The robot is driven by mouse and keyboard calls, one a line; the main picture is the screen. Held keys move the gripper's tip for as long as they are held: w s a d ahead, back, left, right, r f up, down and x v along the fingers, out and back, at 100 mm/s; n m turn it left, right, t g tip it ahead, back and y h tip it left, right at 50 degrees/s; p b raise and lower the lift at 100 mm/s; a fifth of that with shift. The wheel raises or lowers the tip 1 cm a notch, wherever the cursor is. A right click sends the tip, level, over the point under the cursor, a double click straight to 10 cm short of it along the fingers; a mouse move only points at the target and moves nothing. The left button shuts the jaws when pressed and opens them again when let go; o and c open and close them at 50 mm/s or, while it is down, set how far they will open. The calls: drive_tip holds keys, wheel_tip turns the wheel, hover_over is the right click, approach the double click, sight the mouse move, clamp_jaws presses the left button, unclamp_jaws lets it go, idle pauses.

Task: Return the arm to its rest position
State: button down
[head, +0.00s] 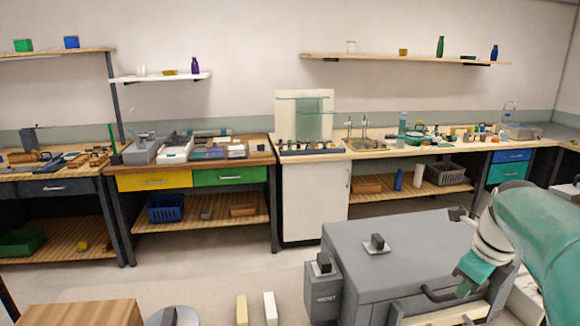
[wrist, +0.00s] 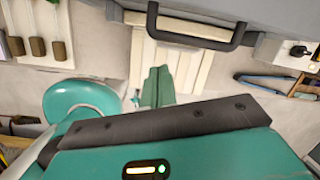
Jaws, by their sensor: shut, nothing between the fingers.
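My arm reaches in from the right edge of the head view, teal and white, and bends down beside a large grey lidded box (head: 390,245). My gripper (head: 463,291) is at its lower end, close to the box's dark handle in the picture; whether it touches is hard to tell. In the wrist view my gripper (wrist: 157,86) shows as two teal fingers together, with nothing between them. A dark bar handle (wrist: 195,38) on a grey surface lies beyond the fingertips.
Long workbenches (head: 190,160) with drawers and small tools line the back wall. Wall shelves (head: 405,58) hold bottles and small items. A wooden block (head: 85,313) stands at the front left. Floor between box and benches is partly clear.

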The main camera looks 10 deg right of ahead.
drive_tip(key=s+a+f+n+t, duration=0.1)
drive_tip(key=s+a+n, duration=0.3)
drive_tip(key=a+n, duration=0.8)
drive_tip(key=s+a+f+n+t, duration=0.2)
drive_tip(key=s+a+n, duration=0.2)
drive_tip(key=a+n, duration=0.9)
drive_tip(key=n, duration=0.6)
drive_tip(key=shift+f, duration=0.15)
